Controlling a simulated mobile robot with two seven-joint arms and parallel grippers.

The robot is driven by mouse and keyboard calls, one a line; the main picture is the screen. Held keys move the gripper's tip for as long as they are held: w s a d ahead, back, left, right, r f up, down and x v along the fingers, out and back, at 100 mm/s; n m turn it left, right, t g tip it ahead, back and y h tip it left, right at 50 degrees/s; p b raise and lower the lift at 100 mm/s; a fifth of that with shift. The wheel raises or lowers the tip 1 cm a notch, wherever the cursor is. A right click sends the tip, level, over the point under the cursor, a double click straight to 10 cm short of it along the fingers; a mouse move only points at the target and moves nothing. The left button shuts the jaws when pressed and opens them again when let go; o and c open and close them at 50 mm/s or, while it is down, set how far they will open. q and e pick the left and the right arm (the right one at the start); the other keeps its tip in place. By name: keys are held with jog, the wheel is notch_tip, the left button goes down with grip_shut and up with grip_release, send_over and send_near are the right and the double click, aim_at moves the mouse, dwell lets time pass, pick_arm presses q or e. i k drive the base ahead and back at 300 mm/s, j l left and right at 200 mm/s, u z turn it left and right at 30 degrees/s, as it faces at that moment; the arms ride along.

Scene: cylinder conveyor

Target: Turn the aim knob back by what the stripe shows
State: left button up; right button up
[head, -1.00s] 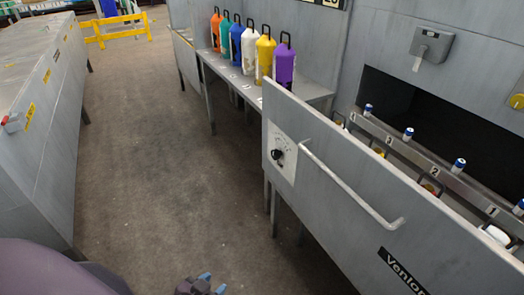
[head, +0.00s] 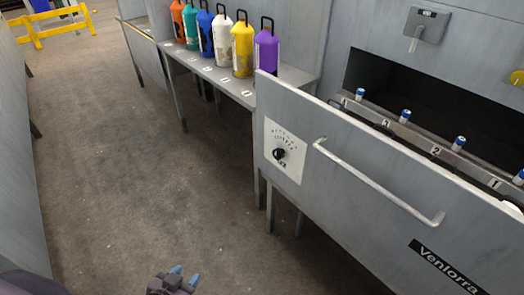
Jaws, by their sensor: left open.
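The aim knob (head: 279,154) is a small black knob on a white dial plate (head: 286,167) with marks in an arc above it. The plate is at the left end of a grey front panel. I cannot read the knob's pointer or the marks clearly, and I cannot make out a stripe. My left gripper (head: 183,279) has blue fingertips and is at the bottom edge of the head view, low over the floor. It is open and empty, well apart from the knob, below and left of it. My right gripper is not in view.
A long handle (head: 378,183) sticks out of the panel right of the dial. Several coloured canisters, one purple (head: 265,52), stand on a grey shelf (head: 236,82) behind. The floor (head: 150,190) left of the panel is clear.

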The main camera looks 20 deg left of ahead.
aim_at(277, 153)
jog(key=i+j, duration=0.1)
jog(key=j, duration=1.05)
jog(key=i+j, duration=0.15)
jog(key=j, duration=0.4)
jog(key=u, duration=0.05)
